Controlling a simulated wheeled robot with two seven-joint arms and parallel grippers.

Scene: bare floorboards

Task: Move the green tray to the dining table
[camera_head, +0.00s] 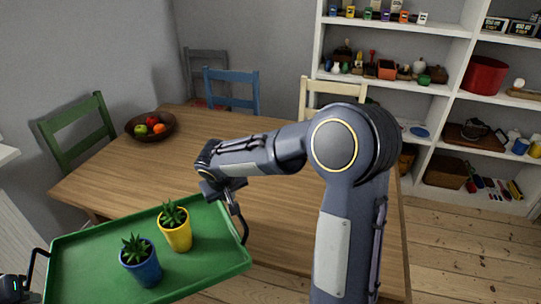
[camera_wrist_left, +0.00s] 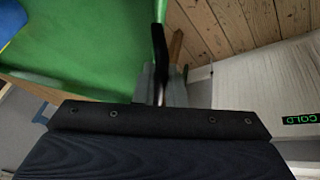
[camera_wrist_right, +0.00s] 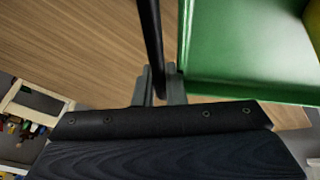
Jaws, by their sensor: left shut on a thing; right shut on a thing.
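The green tray (camera_head: 90,247) is held in front of the dining table (camera_head: 270,205), its far right part overlapping the table's near edge in the head view. I cannot tell its height above the tabletop. A blue pot (camera_head: 143,265) and a yellow pot (camera_head: 177,236), each with a succulent, stand upright on it. My left gripper (camera_head: 24,290), mostly cut off at the left edge, is shut on the tray's left black handle (camera_wrist_left: 158,45). My right gripper (camera_head: 231,198) is shut on the right black handle (camera_wrist_right: 151,35).
A bowl of fruit (camera_head: 151,125) sits at the table's far left corner. Green (camera_head: 78,135), blue (camera_head: 232,92) and cream (camera_head: 333,90) chairs stand around the table. White shelves (camera_head: 440,110) with many items stand behind. The middle of the tabletop looks clear, partly hidden by my right arm.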

